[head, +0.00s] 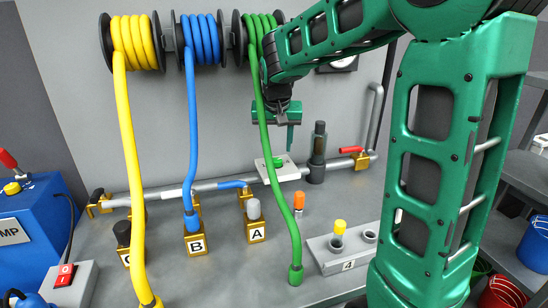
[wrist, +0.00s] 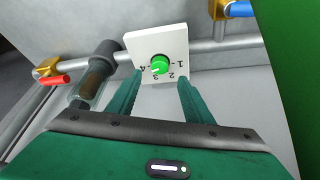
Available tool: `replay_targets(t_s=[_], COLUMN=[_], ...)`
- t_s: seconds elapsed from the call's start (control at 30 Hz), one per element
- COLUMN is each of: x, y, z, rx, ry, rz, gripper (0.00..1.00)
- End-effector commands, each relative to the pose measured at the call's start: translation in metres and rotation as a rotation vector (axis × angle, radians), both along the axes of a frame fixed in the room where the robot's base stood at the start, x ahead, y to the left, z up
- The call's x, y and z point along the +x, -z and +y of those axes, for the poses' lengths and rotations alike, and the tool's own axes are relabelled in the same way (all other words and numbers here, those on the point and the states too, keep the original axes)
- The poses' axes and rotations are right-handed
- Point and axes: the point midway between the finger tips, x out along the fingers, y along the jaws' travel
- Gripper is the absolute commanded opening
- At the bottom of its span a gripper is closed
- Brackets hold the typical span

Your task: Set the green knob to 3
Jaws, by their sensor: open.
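The green knob (wrist: 160,65) is on a white plate (wrist: 176,42) marked with numbers 1 to 4, which appear upside down in the wrist view. A small white mark on the knob is at its lower left, on the side of the 3; its exact setting is hard to tell. In the head view the knob (head: 277,162) and plate (head: 268,175) are at the pipe on the bench, partly behind the green hose. My gripper (wrist: 158,82) is open and empty, fingers apart below the knob in the wrist view, not around it. In the head view my gripper (head: 289,138) is above the plate.
The green hose (head: 280,205) hangs in front of the plate. A dark cylinder (head: 317,155) and a red-handled valve (head: 352,150) are to its right. Yellow (head: 129,150) and blue (head: 191,130) hoses hang left. A grey holder block (head: 345,258) stands at the front.

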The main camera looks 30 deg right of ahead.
Motion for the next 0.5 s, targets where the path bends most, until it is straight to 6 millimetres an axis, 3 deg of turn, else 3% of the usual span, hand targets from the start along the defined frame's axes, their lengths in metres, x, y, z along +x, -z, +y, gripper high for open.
replay_targets(t_s=[0.2, 0.5], x=[0.012, 0.020], y=[0.036, 0.058], z=[-0.007, -0.011], rx=[0.000, 0.001], ry=[-0.001, -0.002], rz=[0.003, 0.001], gripper=[0.46, 0.46])
